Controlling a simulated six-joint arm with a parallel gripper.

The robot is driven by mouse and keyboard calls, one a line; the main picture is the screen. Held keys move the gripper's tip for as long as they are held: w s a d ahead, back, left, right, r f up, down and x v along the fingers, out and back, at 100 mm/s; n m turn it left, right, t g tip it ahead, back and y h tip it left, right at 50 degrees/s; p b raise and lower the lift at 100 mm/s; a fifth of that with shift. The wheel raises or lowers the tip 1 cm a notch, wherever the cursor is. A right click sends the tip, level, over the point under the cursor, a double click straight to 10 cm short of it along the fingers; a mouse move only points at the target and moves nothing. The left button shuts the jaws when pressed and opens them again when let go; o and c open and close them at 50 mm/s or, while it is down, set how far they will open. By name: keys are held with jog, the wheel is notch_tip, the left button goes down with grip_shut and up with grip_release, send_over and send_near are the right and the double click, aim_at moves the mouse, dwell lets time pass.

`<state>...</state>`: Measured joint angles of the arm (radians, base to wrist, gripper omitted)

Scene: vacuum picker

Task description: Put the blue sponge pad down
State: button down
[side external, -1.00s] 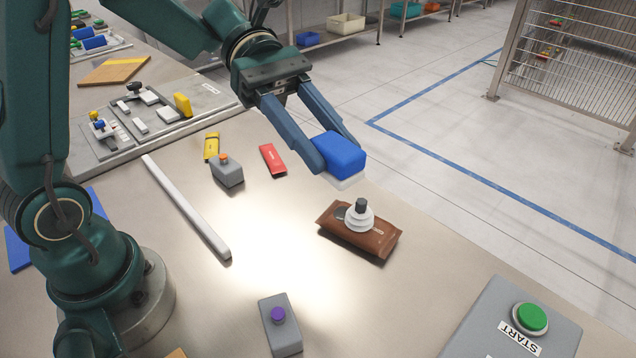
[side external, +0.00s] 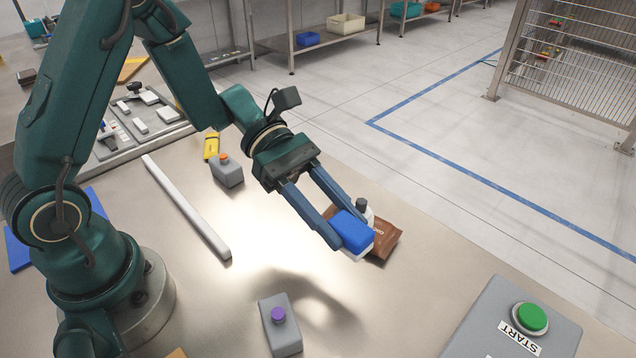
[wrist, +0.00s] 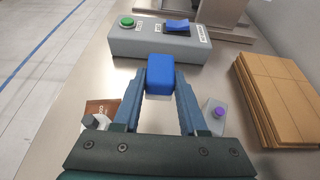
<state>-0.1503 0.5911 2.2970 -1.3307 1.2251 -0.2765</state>
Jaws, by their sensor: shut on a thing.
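The blue sponge pad (side external: 352,229) is a blue block with a white underside. My gripper (side external: 345,232) is shut on it and holds it above the table. In the side view it partly covers the brown packet (side external: 388,244) and the white suction cup with a dark top (side external: 362,206) lying there. In the wrist view the pad (wrist: 160,76) sits between the fingertips of my gripper (wrist: 160,84), and the brown packet (wrist: 100,108) is to the left of the fingers.
A grey box with a purple button (side external: 280,325) stands near the front, and one with an orange button (side external: 227,171) farther back. A white bar (side external: 187,208) lies on the table. The START button box (side external: 515,325) is at the right. Bare table (side external: 400,300) lies between.

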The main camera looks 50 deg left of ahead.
send_over(367, 331)
notch_tip(367, 331, down, 6)
jog(key=shift+s+r, duration=0.1)
jog(key=shift+f, duration=2)
jog(key=shift+c, duration=2.2)
grip_release()
jog(key=shift+f, duration=0.1)
